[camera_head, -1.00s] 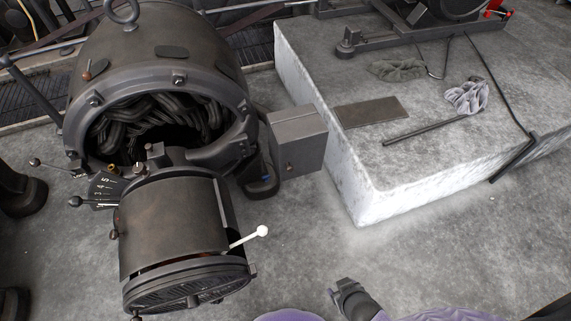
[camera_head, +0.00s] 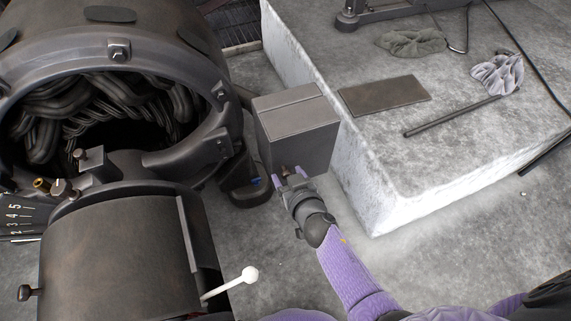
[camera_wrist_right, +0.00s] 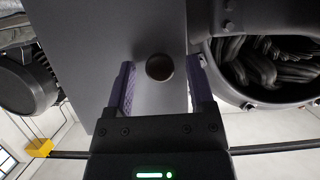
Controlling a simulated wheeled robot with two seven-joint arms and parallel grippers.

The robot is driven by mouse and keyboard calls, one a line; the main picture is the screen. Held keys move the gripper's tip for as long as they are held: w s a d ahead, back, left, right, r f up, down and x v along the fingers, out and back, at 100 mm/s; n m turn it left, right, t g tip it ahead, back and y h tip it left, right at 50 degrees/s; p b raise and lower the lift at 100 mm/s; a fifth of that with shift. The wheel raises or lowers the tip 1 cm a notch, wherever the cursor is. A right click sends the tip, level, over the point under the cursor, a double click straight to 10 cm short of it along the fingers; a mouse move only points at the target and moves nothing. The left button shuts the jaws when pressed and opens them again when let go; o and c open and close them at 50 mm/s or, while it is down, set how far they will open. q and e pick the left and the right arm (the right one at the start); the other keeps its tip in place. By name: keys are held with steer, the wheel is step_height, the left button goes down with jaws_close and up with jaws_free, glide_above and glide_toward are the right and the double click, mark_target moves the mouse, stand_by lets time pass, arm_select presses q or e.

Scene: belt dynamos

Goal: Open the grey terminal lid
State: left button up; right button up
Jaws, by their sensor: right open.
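The grey terminal box (camera_head: 302,135) is fixed at the right side of the big machine, and its lid (camera_head: 287,97) looks shut. A small round knob (camera_head: 284,169) sits low on its front. In the right wrist view the knob (camera_wrist_right: 159,67) lies between my fingers, just ahead of them. My right gripper (camera_head: 290,178) is open, with one finger on each side of the knob; I cannot tell whether they touch it. In the wrist view the gripper (camera_wrist_right: 158,90) faces the grey front. My left gripper is not in view.
The dynamo housing (camera_head: 128,50) with coiled windings stands at left. A drum (camera_head: 120,255) with a white-knobbed lever (camera_head: 250,274) is in front of it. A concrete plinth (camera_head: 395,205) at right bears a plate (camera_head: 384,95), a rod (camera_head: 450,117) and rags.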

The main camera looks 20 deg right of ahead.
steer(key=shift+c, duration=0.3)
jaws_close()
stand_by(0.3)
stand_by(0.9)
